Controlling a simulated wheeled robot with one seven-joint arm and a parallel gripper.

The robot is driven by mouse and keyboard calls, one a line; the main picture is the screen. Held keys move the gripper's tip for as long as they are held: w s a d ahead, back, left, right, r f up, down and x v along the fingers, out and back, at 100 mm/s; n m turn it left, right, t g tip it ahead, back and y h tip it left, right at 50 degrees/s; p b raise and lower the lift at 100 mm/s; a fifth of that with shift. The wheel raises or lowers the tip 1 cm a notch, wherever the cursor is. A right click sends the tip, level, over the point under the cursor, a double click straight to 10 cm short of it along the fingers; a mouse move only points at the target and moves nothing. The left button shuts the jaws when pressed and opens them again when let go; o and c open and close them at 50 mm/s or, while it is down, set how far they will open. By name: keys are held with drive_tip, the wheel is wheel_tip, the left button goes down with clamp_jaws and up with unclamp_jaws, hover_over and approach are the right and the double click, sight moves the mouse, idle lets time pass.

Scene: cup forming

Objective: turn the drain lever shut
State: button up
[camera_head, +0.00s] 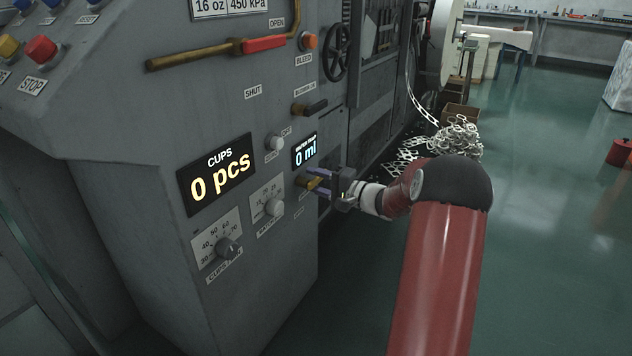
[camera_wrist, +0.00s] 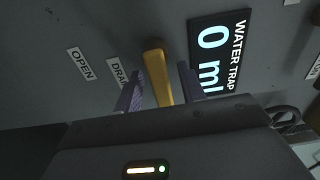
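The drain lever is a brass-yellow bar on the grey machine panel, below the water trap display, in the head view (camera_head: 303,181). In the wrist view the lever (camera_wrist: 158,70) runs from the panel down between my fingers, its lower end hidden behind my gripper body. My gripper (camera_head: 322,181) has two purple fingers, one on each side of the lever. In the wrist view my gripper (camera_wrist: 160,88) is open, with a small gap visible on either side of the lever. An OPEN label (camera_wrist: 81,63) and a partly hidden DRAIN label (camera_wrist: 118,72) lie left of it.
The water trap display (camera_head: 305,152) reads 0 ml and is close to my right finger in the wrist view.

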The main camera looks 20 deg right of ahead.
drive_tip(key=v, duration=0.7)
drive_tip(key=shift+s+d, duration=0.2)
drive_tip(key=shift+s, duration=0.05)
drive_tip(key=shift+a, duration=0.1)
drive_tip(key=s+a+r+n+g, duration=0.1)
drive_tip(key=a+g, duration=0.1)
drive_tip(key=a, duration=0.2)
drive_tip(key=s+a+r+n+g, duration=0.1)
drive_tip(key=s+a+g, duration=0.1)
drive_tip(key=a, duration=0.3)
drive_tip(key=s+a+r+n+g, duration=0.1)
drive_tip(key=s+a+n+g, duration=0.1)
drive_tip(key=a, duration=0.2)
drive_tip(key=shift+a+y, duration=0.15)
drive_tip(key=shift+y, duration=0.25)
drive_tip(key=s+a+n+g+h, duration=0.2)
drive_tip(key=s+a+g, duration=0.2)
drive_tip(key=s+a, duration=0.3)
drive_tip(key=s+r+n+t+h, duration=0.15)
drive_tip(key=s+n+h, duration=0.55)
drive_tip(key=s, duration=1.4)
wheel_tip(320, 180, up, 13)
drive_tip(key=m+h+p, duration=0.2)
drive_tip(key=p, duration=1.1)
drive_tip(key=shift+a, duration=0.25)
